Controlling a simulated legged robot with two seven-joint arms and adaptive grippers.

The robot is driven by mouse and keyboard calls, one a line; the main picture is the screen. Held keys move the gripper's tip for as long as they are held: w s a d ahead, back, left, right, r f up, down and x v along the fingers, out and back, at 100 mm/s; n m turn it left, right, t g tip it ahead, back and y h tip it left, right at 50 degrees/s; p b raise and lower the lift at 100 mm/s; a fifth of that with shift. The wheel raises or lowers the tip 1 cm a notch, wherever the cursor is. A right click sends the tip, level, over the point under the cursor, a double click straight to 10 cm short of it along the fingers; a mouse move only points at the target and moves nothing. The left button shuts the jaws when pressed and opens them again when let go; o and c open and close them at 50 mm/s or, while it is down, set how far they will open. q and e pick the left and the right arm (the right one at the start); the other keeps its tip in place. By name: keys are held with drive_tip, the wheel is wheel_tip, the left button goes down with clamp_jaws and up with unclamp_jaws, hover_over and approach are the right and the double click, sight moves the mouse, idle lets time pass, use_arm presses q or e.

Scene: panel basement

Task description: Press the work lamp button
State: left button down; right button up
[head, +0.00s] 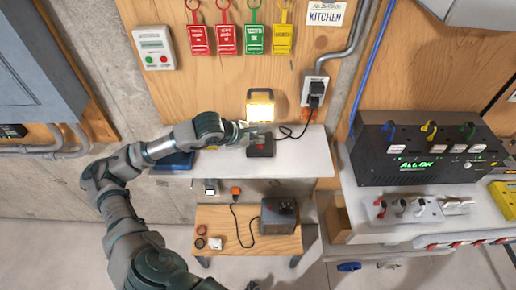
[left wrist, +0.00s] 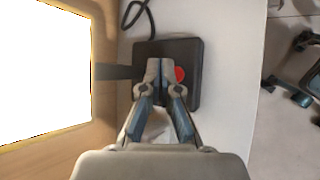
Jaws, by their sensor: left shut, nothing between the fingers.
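The work lamp (head: 260,106) stands on the white shelf, and its panel glows bright. In the left wrist view the lamp panel (left wrist: 42,72) is blown-out white. The lamp's dark button box (head: 261,148) lies in front of it; it also shows in the left wrist view (left wrist: 190,95). The red button (left wrist: 180,74) is on the box, partly hidden by a finger. My left gripper (head: 243,127) is shut and empty. In the left wrist view its fingertips (left wrist: 160,66) are over the box, just left of the button. I cannot tell whether they touch. My right gripper is not in view.
The white shelf (head: 304,157) is mostly bare right of the box. A blue item (head: 174,161) lies under my left forearm. A black cable runs from the lamp to a wall outlet (head: 315,91). A black power panel (head: 417,148) stands on the right bench.

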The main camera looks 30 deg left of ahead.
use_arm(q)
drive_tip(key=shift+d+r, duration=0.1)
drive_tip(key=shift+d, duration=0.5)
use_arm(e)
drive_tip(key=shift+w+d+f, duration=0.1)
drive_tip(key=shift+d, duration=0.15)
use_arm(q)
drive_tip(key=shift+a, duration=0.75)
drive_tip(key=shift+d, duration=0.65)
drive_tip(key=shift+a, duration=0.1)
